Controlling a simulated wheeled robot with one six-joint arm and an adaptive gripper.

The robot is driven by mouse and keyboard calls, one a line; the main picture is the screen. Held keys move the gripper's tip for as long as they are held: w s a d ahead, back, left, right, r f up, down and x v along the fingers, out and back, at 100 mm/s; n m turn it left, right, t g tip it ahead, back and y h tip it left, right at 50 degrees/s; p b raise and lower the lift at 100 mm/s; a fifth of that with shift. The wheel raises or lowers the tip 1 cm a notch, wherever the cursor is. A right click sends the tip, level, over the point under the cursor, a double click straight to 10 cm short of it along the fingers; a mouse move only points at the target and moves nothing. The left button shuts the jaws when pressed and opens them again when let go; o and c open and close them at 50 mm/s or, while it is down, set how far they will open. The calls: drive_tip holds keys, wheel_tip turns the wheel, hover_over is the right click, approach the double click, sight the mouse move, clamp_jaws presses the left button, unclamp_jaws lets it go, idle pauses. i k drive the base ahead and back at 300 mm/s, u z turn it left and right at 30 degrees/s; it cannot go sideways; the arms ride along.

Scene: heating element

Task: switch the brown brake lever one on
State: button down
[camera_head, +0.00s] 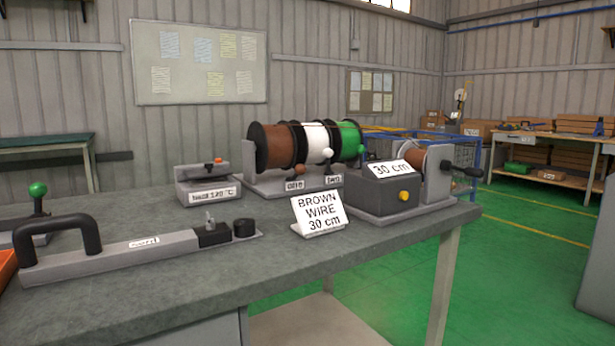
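A rack (262,186) stands at the back of the workbench, holding a brown spool (274,147), a white spool (315,142) and a green spool (348,139) side by side. A small dark brown lever (299,170) stands at the rack's front below the brown spool, beside a label that seems to read "one" (294,185). To its right are a white-knobbed lever (328,154) and a green-knobbed lever (361,152); a second label (334,180) seems to read "two". The brown lever's exact setting is too small to tell. My gripper is not in view.
The workbench (210,285) also bears a "BROWN WIRE 30 cm" sign (319,214), a grey box with a yellow button (403,196), a crank winder (465,171), a heater (208,183) and a long black-handled tool (140,250). Green floor (520,270) is clear at right.

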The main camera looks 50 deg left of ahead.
sight(300, 169)
drive_tip(key=u, duration=1.55)
drive_tip(key=i, duration=0.1)
drive_tip(key=u, duration=0.1)
